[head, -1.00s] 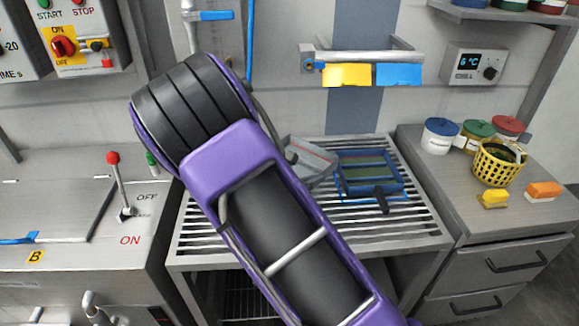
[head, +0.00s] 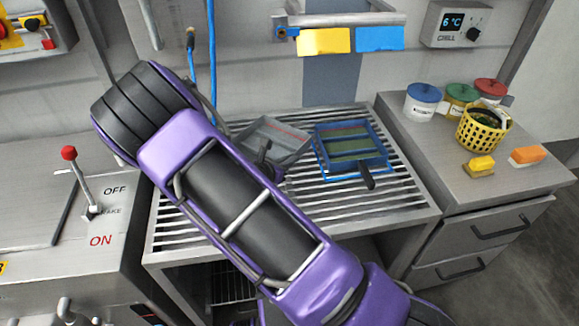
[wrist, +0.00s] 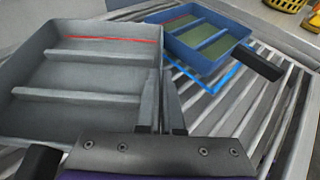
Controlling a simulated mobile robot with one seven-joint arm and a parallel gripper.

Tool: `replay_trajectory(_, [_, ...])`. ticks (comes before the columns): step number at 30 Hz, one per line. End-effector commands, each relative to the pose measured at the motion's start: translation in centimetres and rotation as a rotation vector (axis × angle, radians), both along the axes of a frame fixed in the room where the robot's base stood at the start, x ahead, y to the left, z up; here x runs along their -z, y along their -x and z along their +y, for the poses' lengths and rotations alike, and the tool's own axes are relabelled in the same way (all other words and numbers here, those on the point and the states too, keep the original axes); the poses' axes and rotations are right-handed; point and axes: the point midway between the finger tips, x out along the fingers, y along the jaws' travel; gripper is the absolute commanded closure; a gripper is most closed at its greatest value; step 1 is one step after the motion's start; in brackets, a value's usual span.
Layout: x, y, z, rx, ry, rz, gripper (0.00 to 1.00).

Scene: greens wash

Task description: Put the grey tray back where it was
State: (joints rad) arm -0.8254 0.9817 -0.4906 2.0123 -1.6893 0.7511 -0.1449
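The grey tray (head: 288,133), with raised ribs and a red line inside, is at the left of the slatted table, partly hidden by my arm in the head view. In the wrist view the grey tray (wrist: 85,73) fills the left side, close to the camera. My gripper (wrist: 162,100) has its two fingers close together on the tray's near right wall. I cannot tell if the tray rests on the slats or hangs just above them. A dark handle (wrist: 38,163) shows at the lower left. My arm hides most of the gripper in the head view.
A blue tray (head: 378,146) with a dark handle lies just right of the grey one, with a blue outline (wrist: 205,80) by it. Slats (head: 400,205) at the table's front right are clear. The right counter holds lidded tubs and a yellow basket (head: 482,128).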

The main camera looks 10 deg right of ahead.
Motion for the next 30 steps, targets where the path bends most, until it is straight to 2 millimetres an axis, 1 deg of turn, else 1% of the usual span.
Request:
replay_trajectory(3, [1.9, 0.0, 0.0, -0.001, 0.003, 0.003, 1.00])
replay_trajectory(6, [3.0, 0.0, 0.0, -0.001, 0.001, 0.001, 1.00])
replay_trajectory(13, [3.0, 0.0, 0.0, 0.000, -0.001, -0.001, 1.00])
replay_trajectory(17, [3.4, 0.0, 0.0, 0.000, 0.000, 0.000, 1.00])
replay_trajectory(21, [3.3, 0.0, 0.0, 0.000, 0.001, 0.001, 0.75])
replay_trajectory(22, [3.3, 0.0, 0.0, 0.000, 0.001, 0.001, 0.69])
replay_trajectory(23, [3.3, 0.0, 0.0, 0.000, 0.001, 0.001, 0.67])
replay_trajectory(30, [3.3, 0.0, 0.0, 0.000, 0.001, 0.001, 0.67])
